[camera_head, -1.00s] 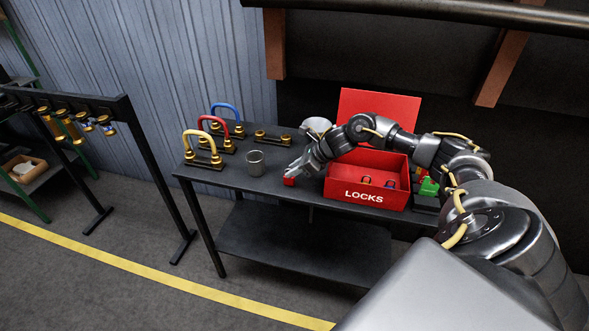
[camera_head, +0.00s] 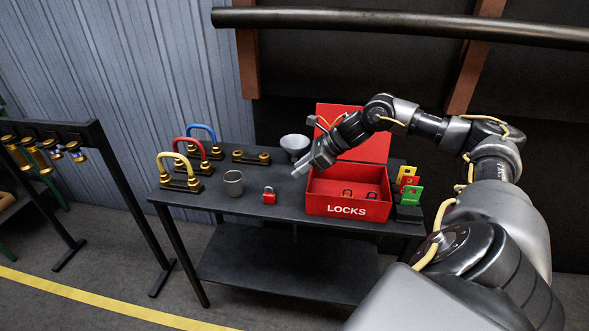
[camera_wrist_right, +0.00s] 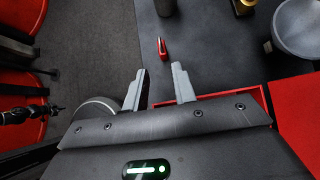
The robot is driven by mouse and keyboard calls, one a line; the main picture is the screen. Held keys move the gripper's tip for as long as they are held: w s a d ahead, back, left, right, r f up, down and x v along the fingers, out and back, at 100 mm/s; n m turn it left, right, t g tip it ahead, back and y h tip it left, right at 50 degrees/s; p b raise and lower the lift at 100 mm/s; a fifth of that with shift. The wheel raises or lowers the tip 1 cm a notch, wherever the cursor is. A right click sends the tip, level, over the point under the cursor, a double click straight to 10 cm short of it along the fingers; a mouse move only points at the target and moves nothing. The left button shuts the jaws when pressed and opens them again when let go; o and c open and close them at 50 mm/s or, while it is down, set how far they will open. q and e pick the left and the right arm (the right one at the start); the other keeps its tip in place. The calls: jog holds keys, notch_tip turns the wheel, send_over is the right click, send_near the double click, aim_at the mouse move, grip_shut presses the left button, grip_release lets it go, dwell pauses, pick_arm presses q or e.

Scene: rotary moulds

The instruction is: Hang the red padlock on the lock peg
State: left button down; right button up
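The red padlock (camera_head: 269,197) stands upright on the dark table near its front edge, shackle up. It also shows in the right wrist view (camera_wrist_right: 162,47), beyond my fingertips. My right gripper (camera_head: 301,171) is above the table, to the right of and behind the padlock in the head view, apart from it. In the wrist view its two fingers (camera_wrist_right: 160,86) are spread with nothing between them. I cannot pick out a lock peg with certainty. My left gripper is not in view.
A red LOCKS box (camera_head: 346,208) with small padlocks inside stands open right of the padlock. A grey cup (camera_head: 233,183) stands to its left. Coloured handles (camera_head: 176,158) on brass mounts are farther left. A rack (camera_head: 97,134) with brass and blue hanging items stands at far left.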

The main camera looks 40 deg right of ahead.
dwell(0.3)
jog(key=w+a+f+m+t+y, duration=0.1)
jog(key=a+f+m+t+y, duration=0.1)
jog(key=a+f+m, duration=0.8)
jog(key=w+a+f+m+t+y, duration=0.25)
jog(key=a+f+m, duration=0.35)
jog(key=a, duration=0.9)
jog(key=s+d+f+m+g+h, duration=0.15)
jog(key=s+f+m, duration=0.3)
jog(key=f, duration=0.55)
jog(key=s+d+f+m+h, duration=0.3)
jog(key=f+m, duration=0.3)
jog(key=f, duration=0.4)
jog(key=s+d+f+m+g+h, duration=0.1)
jog(key=s+d+f+m+h, duration=0.25)
jog(key=f, duration=0.65)
jog(key=s+a+f+m+g, duration=0.2)
jog(key=s+f, duration=0.4)
jog(key=s, duration=0.6)
jog(key=s+a+f+m+g+h, duration=0.1)
jog(key=s+f+m, duration=0.4)
jog(key=s, duration=0.8)
jog(key=s+a+f+m+g, duration=0.3)
jog(key=s+f+g, duration=0.2)
jog(key=s, duration=0.7)
notch_tip(320, 180, down, 3)
jog(key=shift+s+r+m, duration=0.2)
jog(key=shift+m, duration=0.1)
